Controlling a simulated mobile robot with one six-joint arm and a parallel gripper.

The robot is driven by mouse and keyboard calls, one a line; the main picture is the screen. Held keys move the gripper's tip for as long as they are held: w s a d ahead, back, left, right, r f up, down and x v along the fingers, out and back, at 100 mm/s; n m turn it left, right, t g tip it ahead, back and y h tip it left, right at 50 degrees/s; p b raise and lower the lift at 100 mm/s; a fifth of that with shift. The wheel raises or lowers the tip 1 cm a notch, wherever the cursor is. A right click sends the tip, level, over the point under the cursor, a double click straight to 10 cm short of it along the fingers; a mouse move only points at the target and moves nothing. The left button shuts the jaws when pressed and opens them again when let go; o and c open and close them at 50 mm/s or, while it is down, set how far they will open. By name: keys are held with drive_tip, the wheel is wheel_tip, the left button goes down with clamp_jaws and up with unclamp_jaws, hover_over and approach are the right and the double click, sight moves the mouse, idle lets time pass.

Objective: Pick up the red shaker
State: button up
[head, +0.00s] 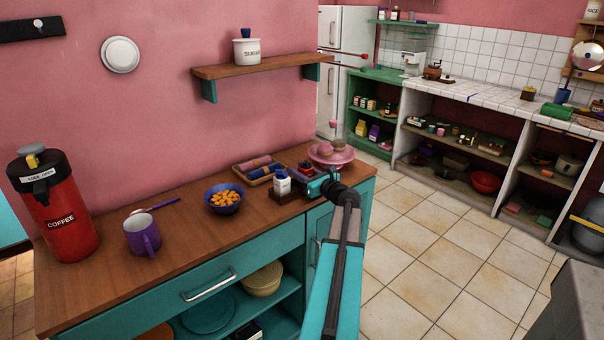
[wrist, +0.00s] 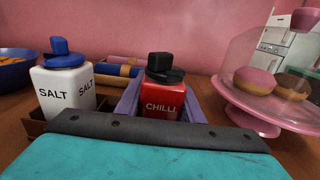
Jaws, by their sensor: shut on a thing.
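The red shaker (wrist: 163,104) is labelled CHILLI and has a black lid. It stands upright in the middle of the wrist view. My gripper (wrist: 162,92) has its two purple fingers on either side of it, shut on it. In the head view my gripper (head: 308,181) is over the right part of the wooden counter, and the red shaker shows only as a small patch with a dark top (head: 306,168). I cannot tell whether its base touches the counter or tray.
A white salt shaker (wrist: 66,92) with a blue lid stands close on the left in a wooden holder (head: 287,197). A pink cake stand (wrist: 262,113) with doughnuts under a clear dome is close on the right. A blue bowl (head: 224,205) and purple mug (head: 142,236) are further left.

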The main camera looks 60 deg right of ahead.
drive_tip(key=shift+r, duration=0.15)
drive_tip(key=shift+r, duration=1.75)
drive_tip(key=a+r+b+v, duration=0.1)
drive_tip(key=a+v, duration=0.1)
drive_tip(key=v, duration=1.3)
drive_tip(key=shift+a+r, duration=0.15)
drive_tip(key=shift+a, duration=0.25)
drive_tip(key=shift+r, duration=0.15)
